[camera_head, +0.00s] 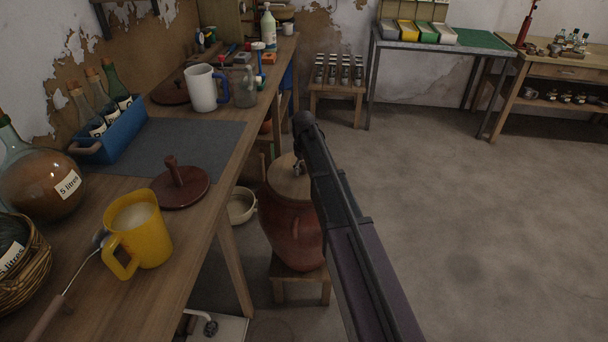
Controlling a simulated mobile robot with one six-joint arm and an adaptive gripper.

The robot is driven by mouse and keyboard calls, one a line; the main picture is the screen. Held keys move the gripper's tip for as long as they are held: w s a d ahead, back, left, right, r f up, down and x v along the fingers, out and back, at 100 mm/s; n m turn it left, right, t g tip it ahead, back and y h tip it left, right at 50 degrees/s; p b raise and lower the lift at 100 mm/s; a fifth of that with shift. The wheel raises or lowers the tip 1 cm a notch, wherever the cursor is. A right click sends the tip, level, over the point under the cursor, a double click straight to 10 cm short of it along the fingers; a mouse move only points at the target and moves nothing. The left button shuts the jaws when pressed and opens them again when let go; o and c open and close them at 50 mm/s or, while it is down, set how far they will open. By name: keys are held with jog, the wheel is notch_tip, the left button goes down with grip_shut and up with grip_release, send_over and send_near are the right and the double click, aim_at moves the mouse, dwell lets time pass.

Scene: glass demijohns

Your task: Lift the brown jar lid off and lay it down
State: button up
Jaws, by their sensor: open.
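A large reddish-brown jar (292,231) stands upright on a small wooden stool beside the workbench. A flat tan lid (284,181) covers its mouth; my arm hides the lid's right part. My dark arm crosses the picture from the lower right and ends above the jar. Only a small grey part of my gripper (298,169) seems to show over the lid, with the rest hidden. I cannot tell whether it touches the lid or its handle. A dark brown lid with an upright knob (181,186) lies on the bench.
The bench (190,242) holds a yellow jug (138,232), a blue bottle carrier (112,138), a white jug (203,89), another brown lid (171,93) and a demijohn (38,182). A grey mat (190,142) is mostly bare. A pale bowl (241,207) stands below. Floor at right is clear.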

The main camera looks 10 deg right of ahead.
grip_shut()
jog(key=shift+r+p, duration=1.15)
dwell(0.6)
jog(key=shift+r+p, duration=2.35)
jog(key=shift+r, duration=0.05)
